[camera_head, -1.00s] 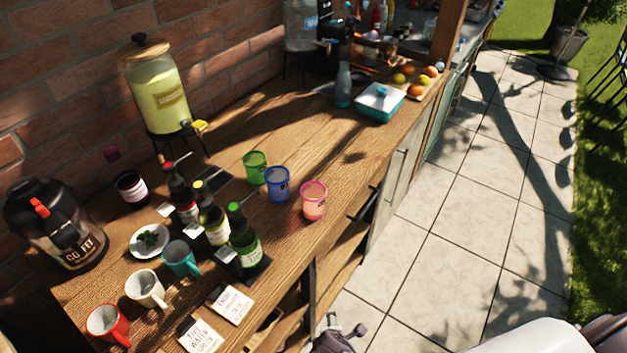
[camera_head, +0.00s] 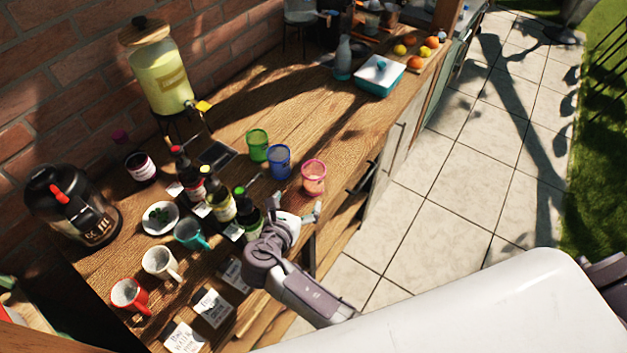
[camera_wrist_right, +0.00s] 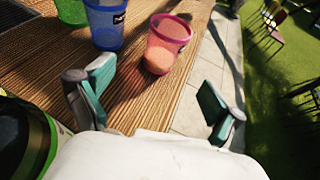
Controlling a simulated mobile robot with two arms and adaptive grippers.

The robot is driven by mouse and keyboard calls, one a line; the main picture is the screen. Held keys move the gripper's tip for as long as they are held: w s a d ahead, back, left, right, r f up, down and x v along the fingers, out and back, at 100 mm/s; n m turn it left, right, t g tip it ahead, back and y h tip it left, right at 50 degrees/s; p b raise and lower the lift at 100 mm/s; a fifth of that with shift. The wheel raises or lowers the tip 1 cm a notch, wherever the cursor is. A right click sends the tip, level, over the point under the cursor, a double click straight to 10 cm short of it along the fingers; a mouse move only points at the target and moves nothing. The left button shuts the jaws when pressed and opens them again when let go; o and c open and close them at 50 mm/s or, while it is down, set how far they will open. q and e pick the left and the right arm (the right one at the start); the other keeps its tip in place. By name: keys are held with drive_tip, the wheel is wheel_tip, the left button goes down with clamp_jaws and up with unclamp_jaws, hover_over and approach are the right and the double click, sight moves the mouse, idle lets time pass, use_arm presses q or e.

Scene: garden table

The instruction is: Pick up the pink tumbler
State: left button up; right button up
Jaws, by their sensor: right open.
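The pink tumbler (camera_head: 314,178) stands upright on the wooden table near its front edge, to the right of the blue tumbler. In the right wrist view the pink tumbler (camera_wrist_right: 166,46) is ahead of the fingers, a little above the middle. My right gripper (camera_head: 294,204) is over the table's front part, beside the dark bottles and short of the pink tumbler. Its two fingers (camera_wrist_right: 156,98) are spread with nothing between them. They do not touch the tumbler. My left gripper is not seen.
The blue tumbler (camera_head: 279,162) and green tumbler (camera_head: 257,145) stand close to the left. Dark bottles (camera_head: 221,203) are beside my right gripper. Mugs (camera_head: 160,263) and a drink dispenser (camera_head: 157,75) are farther left. A teal dish (camera_head: 379,76) is behind, with bare table before it.

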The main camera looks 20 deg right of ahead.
sight(310, 186)
drive_tip(key=b+x, duration=0.4)
drive_tip(key=x, duration=0.2)
drive_tip(key=shift+f, duration=0.25)
drive_tip(key=b+x, duration=0.4)
drive_tip(key=shift+s+d+f+b, duration=0.15)
drive_tip(key=shift+d+f+b, duration=0.15)
drive_tip(key=shift+d+b, duration=0.1)
drive_tip(key=shift+w+d, duration=0.2)
drive_tip(key=shift+w, duration=0.15)
drive_tip(key=shift+r, duration=0.1)
drive_tip(key=shift+s, duration=0.1)
drive_tip(key=shift+c, duration=1.1)
drive_tip(key=c, duration=1.1)
